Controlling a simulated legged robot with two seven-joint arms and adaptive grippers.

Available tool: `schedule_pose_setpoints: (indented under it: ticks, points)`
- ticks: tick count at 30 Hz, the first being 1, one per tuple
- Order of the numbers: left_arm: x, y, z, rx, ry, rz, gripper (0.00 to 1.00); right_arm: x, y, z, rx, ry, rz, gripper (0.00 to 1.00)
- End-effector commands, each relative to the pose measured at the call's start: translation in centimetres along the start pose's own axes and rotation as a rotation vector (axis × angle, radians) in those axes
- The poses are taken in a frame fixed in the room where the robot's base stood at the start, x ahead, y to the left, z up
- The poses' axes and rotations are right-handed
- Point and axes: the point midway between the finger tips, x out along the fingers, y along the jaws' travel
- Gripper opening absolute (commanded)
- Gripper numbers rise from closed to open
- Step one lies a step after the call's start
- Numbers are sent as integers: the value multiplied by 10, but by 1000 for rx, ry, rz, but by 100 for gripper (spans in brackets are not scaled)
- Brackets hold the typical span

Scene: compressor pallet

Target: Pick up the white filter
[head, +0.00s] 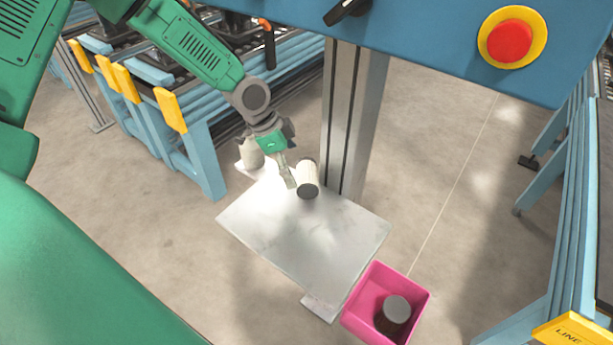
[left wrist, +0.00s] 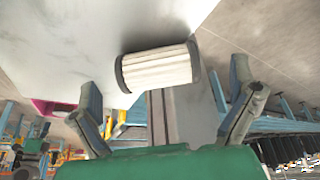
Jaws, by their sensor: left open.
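The white filter (head: 308,176) lies on the metal tabletop near its back edge, a pale cylinder with a dark end facing the front. In the left wrist view the filter (left wrist: 158,68) shows white pleats between two dark end caps. My left gripper (head: 286,171) is just left of the filter in the head view. In the left wrist view its two fingers (left wrist: 166,92) are spread wide, with the filter ahead between them and nothing held. Whether a finger touches the filter I cannot tell. My right gripper is not in view.
Another pale cylinder (head: 251,153) stands behind my left gripper at the table's back left. A pink bin (head: 356,325) at the front right holds a dark cylinder with a grey top (head: 396,309). A metal post (head: 352,125) rises behind the table (head: 300,240), whose front is clear.

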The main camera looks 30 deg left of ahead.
Motion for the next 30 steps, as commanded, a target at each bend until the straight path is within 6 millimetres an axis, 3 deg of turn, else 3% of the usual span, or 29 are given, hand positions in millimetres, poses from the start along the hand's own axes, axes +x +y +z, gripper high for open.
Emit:
schedule_pose_setpoints:
  ticks: [5, 13, 22, 23, 26, 30]
  points:
    - [12, 2, -2, 0, -3, 0, 100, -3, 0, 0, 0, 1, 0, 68]
    - [48, 2, -5, 0, -2, -1, 100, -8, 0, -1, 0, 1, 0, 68]
    - [54, 1, -3, -1, 2, -1, 100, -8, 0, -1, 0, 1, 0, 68]
    - [54, 1, -3, -1, 2, -1, 96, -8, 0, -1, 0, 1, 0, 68]
    - [54, 1, -3, -1, 1, -1, 62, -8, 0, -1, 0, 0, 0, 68]
    - [54, 1, -3, -2, 0, -1, 62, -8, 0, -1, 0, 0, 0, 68]
